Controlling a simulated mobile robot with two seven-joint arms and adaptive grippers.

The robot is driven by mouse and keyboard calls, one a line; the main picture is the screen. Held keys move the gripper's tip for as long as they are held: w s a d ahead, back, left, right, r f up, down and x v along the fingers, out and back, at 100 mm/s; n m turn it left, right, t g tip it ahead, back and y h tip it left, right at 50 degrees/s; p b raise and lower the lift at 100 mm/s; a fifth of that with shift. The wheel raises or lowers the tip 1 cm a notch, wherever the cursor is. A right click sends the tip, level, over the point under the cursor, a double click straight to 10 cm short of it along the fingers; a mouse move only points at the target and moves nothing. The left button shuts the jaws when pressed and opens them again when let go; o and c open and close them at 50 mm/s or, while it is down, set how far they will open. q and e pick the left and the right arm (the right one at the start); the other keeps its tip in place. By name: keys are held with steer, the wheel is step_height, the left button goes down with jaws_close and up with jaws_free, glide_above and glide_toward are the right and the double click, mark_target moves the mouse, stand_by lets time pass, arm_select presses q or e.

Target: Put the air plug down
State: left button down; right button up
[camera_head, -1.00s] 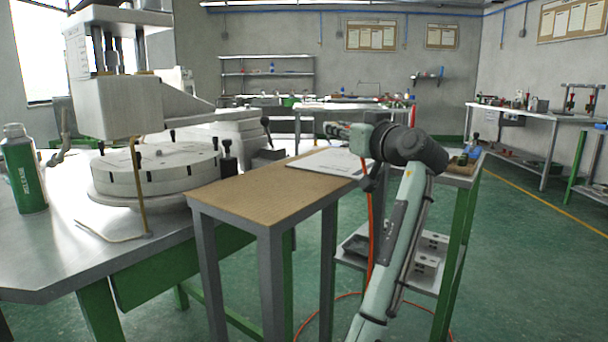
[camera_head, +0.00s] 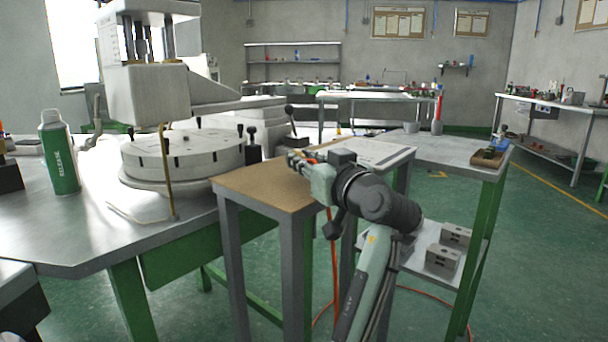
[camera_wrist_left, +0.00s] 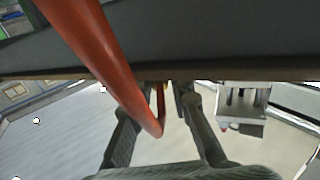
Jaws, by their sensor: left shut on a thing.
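My left gripper (camera_head: 294,160) is over the right part of the brown-topped small table (camera_head: 250,185), close to its surface. It is shut on the air plug, which is mostly hidden between the fingers in the head view. The orange air hose (camera_head: 336,262) hangs from beside the gripper down past the table's edge. In the left wrist view the hose (camera_wrist_left: 95,50) runs large across the picture and bends between the two fingers (camera_wrist_left: 168,125). I cannot tell whether the plug touches the tabletop. My right gripper is not in view.
A wax press (camera_head: 150,95) with a round mould (camera_head: 185,150) stands on the metal table at left, beside a green bottle (camera_head: 59,155). Metal blocks (camera_head: 443,258) sit on a lower shelf. Brown tabletop to the gripper's left is clear.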

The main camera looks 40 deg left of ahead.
mark_target(304, 183)
arm_select(q)
steer(key=shift+f, duration=1.55)
steer(key=shift+f, duration=0.1)
steer(key=c, duration=1.4)
jaws_free()
